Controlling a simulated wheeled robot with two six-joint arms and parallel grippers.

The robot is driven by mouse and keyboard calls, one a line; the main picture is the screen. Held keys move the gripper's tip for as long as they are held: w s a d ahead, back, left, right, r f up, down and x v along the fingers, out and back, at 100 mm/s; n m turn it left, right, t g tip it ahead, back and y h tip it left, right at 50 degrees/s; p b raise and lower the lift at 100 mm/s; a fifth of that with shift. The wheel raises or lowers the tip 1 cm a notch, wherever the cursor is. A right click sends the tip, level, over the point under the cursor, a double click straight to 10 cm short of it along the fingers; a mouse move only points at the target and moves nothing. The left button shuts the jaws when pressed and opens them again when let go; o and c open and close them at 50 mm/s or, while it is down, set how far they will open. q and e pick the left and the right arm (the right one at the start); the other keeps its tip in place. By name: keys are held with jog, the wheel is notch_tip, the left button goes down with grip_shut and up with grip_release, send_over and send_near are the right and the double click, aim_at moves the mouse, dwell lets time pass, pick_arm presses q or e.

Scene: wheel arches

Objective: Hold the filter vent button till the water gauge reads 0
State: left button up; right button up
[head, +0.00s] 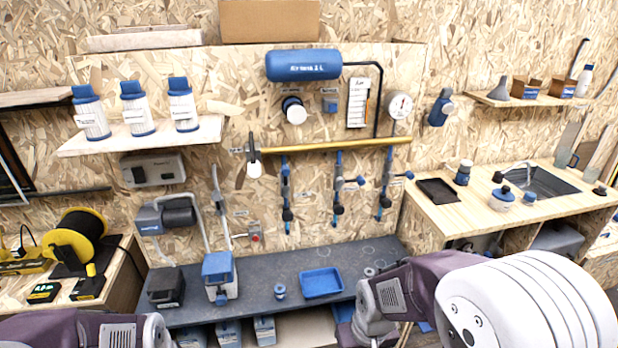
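A round white dial gauge (400,105) with a red mark hangs on the wall at the right end of the brass pipe. Its reading is too small to tell. A small grey box with a red button (255,237) is on the wall above the dark bench. A white round fitting with a dark blue ring (294,110) sits under the blue tank. Which part is the filter vent button I cannot tell for sure. My arms enter along the bottom edge, apart from the wall fittings. Neither gripper's fingers show.
The dark bench (262,298) holds a blue tray (321,282) and a blue-topped white container (219,277). A brass pipe (330,145) with several valve drops crosses the wall above. White filter cartridges stand on a shelf (140,138) at left. A sink counter (470,215) is at right.

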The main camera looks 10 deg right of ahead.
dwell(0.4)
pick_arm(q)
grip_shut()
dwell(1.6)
